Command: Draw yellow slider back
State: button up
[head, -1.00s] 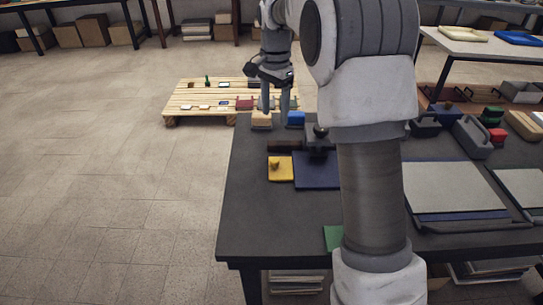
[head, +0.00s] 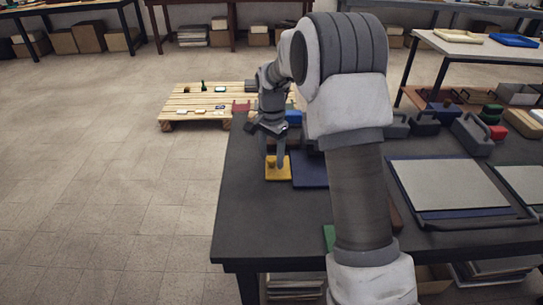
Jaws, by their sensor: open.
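The yellow slider (head: 273,175) is a small flat yellow plate on the dark table (head: 255,215), near its left edge. Its raised knob, plain in the earlier view, is now largely hidden by my fingers. My gripper (head: 275,163) points down right at the slider, with its open fingers around or just over the knob. I cannot tell whether the fingers touch it. A blue flat piece (head: 309,170) lies directly right of the slider, partly hidden by my arm.
A green piece (head: 329,238) lies nearer the front, partly behind my arm. Blue blocks (head: 294,117) stand at the table's back edge. The table's front left is clear. A wooden pallet (head: 180,101) stands beyond.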

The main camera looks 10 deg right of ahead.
grip_shut()
dwell(0.3)
dwell(1.1)
